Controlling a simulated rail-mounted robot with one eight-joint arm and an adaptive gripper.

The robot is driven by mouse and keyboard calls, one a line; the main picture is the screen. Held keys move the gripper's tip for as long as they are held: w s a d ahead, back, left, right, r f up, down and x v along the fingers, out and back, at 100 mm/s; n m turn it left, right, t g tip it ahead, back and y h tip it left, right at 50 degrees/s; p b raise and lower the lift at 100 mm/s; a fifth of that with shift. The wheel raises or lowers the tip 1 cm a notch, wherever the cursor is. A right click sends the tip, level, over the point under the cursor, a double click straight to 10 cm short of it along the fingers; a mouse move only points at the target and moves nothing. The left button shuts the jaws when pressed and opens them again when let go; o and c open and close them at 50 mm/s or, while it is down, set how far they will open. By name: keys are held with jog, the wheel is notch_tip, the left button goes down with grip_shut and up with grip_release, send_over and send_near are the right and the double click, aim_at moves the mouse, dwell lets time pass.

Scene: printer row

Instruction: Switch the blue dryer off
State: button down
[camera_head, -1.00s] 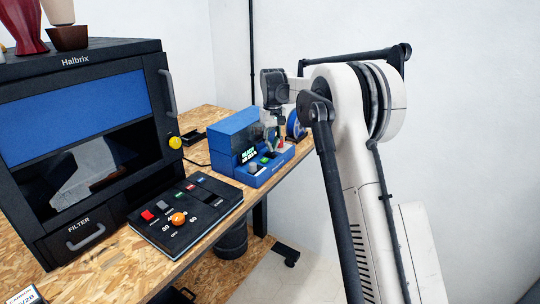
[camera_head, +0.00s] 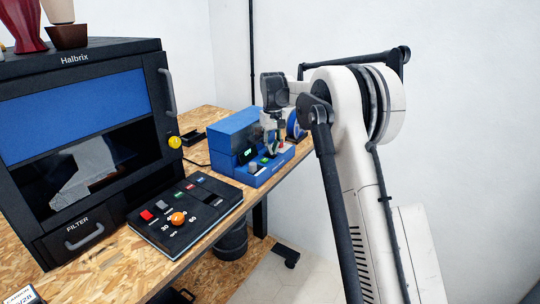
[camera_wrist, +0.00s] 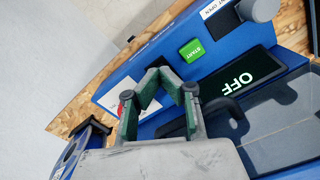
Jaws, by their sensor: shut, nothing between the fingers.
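The blue dryer (camera_head: 231,137) stands on the wooden bench in the head view. Its display (camera_wrist: 240,80) reads "OFF" in the wrist view. Its sloped front panel carries a green START button (camera_wrist: 192,50) and a grey knob (camera_wrist: 258,10). A white patch with some red (camera_wrist: 113,95) shows on the panel, partly hidden behind a finger; I cannot tell the switch's position there. My gripper (camera_wrist: 162,74) is shut and empty, with its fingertips over the panel between the START button and the white patch. I cannot tell whether they touch it.
A black Halbrix cabinet (camera_head: 85,62) with a yellow knob stands at the left. A black control box (camera_head: 150,232) with an orange knob lies before it. A blue spool (camera_wrist: 72,160) is beside the dryer. The bench edge runs close by the dryer.

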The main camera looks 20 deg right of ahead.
jog(key=shift+r+p, duration=1.7)
jog(key=shift+r, duration=1.85)
jog(key=shift+s+r, duration=0.15)
jog(key=shift+s, duration=0.05)
jog(key=s+a+r+t+b, duration=0.1)
jog(key=s+a+r, duration=0.15)
jog(key=s, duration=0.55)
jog(key=s+a+r+m+t+b, duration=0.1)
jog(key=s+r, duration=0.2)
jog(key=s, duration=0.4)
jog(key=s+a+r+t+b, duration=0.1)
jog(key=s+r+t+b, duration=0.1)
jog(key=s, duration=0.6)
jog(key=s+a+f+t+b, duration=0.1)
jog(key=s+f, duration=0.3)
jog(key=s, duration=0.4)
jog(key=s+f+t+b, duration=0.1)
jog(key=s+f, duration=0.4)
jog(key=s, duration=0.3)
jog(key=s+a+f+m+t+b, duration=0.1)
jog(key=s+f, duration=0.3)
jog(key=s, duration=0.4)
jog(key=shift+s+a+f, duration=0.15)
jog(key=shift+s+a, duration=0.15)
jog(key=shift+s, duration=0.1)
